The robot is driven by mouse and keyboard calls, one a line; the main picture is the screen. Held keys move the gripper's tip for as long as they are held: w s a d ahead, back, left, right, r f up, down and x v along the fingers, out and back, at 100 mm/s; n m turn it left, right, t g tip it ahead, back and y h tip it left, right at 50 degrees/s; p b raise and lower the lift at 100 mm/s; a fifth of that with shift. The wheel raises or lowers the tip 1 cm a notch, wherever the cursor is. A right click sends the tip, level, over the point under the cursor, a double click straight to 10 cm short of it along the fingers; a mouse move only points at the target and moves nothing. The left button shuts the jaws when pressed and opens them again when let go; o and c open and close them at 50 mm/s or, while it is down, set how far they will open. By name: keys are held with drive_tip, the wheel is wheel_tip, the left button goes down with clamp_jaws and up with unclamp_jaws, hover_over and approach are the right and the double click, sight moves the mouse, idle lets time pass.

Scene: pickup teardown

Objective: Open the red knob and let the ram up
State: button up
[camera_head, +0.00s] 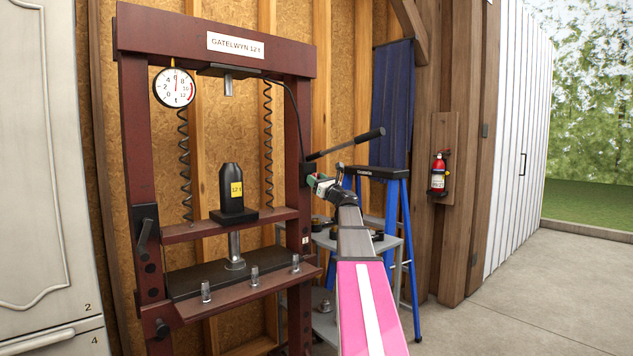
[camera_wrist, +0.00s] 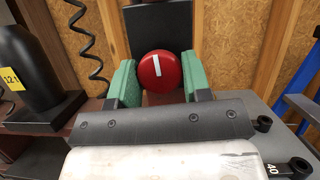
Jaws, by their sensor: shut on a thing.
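The red knob (camera_wrist: 160,71) shows in the wrist view as a round disc with a white stripe close to upright. My gripper (camera_wrist: 158,82) has its green fingers on either side of the knob, shut on it. In the head view my gripper (camera_head: 322,187) is at the press's right post, and the knob is hidden there. The ram (camera_head: 235,249) is a bright rod below the black jack body (camera_head: 232,188) with its yellow label; it reaches down to the black bed plate (camera_head: 202,276). The pump handle (camera_head: 345,145) slopes up to the right.
The dial gauge (camera_head: 175,87) hangs at the upper left of the dark red press frame (camera_head: 131,130). Coil springs (camera_head: 268,140) hang at both sides. A grey shelf cart (camera_head: 388,244) and blue stepladder (camera_head: 404,230) stand right of the press. The concrete floor (camera_head: 520,300) at right is clear.

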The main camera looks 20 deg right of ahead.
drive_tip(key=shift+d+r+n+g+y, duration=0.1)
drive_tip(key=shift+n+g+y, duration=0.85)
drive_tip(key=shift+n, duration=2.2)
drive_tip(key=shift+n+g+y, duration=0.45)
drive_tip(key=shift+n+g, duration=0.85)
drive_tip(key=shift+n, duration=1.9)
drive_tip(key=shift+d+r+n+g+y, duration=0.1)
drive_tip(key=shift+n+g+y, duration=0.85)
drive_tip(key=shift+n, duration=2.2)
drive_tip(key=shift+f+h, duration=0.1)
drive_tip(key=shift+h, duration=0.15)
drive_tip(key=o, duration=0.9)
drive_tip(key=r+v, duration=0.1)
drive_tip(key=v, duration=0.9)
drive_tip(key=shift+s+d+f, duration=0.2)
drive_tip(key=shift+d+f, duration=0.1)
drive_tip(key=shift+f, duration=0.05)
